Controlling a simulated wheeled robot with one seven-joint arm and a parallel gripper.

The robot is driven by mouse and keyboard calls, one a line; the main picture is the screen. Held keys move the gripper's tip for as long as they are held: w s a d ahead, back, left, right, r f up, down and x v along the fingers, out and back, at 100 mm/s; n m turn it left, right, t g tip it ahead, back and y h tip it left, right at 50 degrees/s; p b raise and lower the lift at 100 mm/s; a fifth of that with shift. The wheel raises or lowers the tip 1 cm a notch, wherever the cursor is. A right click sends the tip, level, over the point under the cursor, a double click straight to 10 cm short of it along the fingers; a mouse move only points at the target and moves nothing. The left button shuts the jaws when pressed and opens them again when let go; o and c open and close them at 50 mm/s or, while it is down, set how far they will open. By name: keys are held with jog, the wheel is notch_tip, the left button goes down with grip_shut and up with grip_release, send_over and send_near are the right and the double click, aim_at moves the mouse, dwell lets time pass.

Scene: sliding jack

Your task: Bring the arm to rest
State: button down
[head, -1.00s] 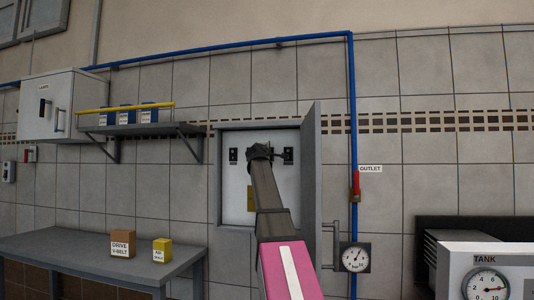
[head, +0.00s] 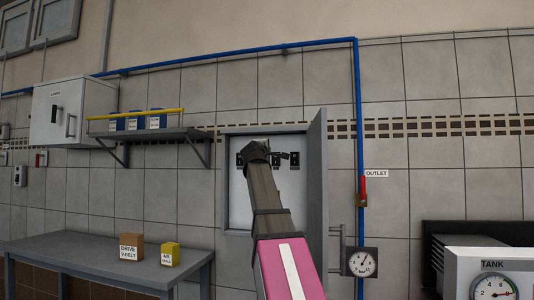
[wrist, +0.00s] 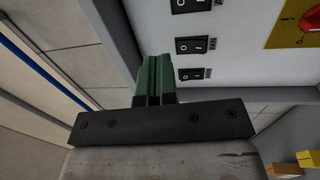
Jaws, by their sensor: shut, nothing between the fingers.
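My arm reaches up from the bottom of the head view to the open grey cabinet (head: 234,190) on the wall. My gripper (head: 256,150) is in front of the cabinet's white inner panel, and its fingers are hard to make out there. In the wrist view my gripper's green fingers (wrist: 154,78) are together with nothing between them. Beside them is the white panel (wrist: 245,62) with black rocker switches (wrist: 191,45) and a red knob on a yellow plate (wrist: 309,20). The fingers appear apart from the switches.
The cabinet door (head: 317,180) stands open on the right. A blue pipe (head: 358,120) with a red-handled outlet valve (head: 363,190) runs beside it, with a gauge (head: 362,262) below. A shelf (head: 160,133) and a table (head: 90,262) with two boxes are on the left.

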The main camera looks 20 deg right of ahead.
dwell(0.4)
jog(key=a+f+m+g+y, duration=0.2)
jog(key=f, duration=1.4)
jog(key=a+f+m+g+y, duration=0.1)
jog(key=a+f+g+y, duration=0.15)
jog(key=f, duration=1.25)
jog(key=a+f+m+g+y, duration=0.1)
jog(key=a+f+m+g, duration=0.15)
jog(key=f, duration=1.35)
jog(key=s+a+f+m+g+y, duration=0.1)
jog(key=s+a+f+m+g, duration=0.1)
jog(key=s+f, duration=0.6)
jog(key=s+a+f+m+g+y, duration=0.1)
jog(key=s+a+f+g, duration=0.3)
jog(key=f, duration=1.2)
jog(key=s+a+f+m+g+y, duration=0.2)
jog(key=s+a+f+g+y, duration=0.1)
jog(key=s+f, duration=0.8)
jog(key=shift+s+a+f+m, duration=0.3)
jog(key=shift+s+f+m, duration=0.1)
jog(key=shift+s, duration=0.25)
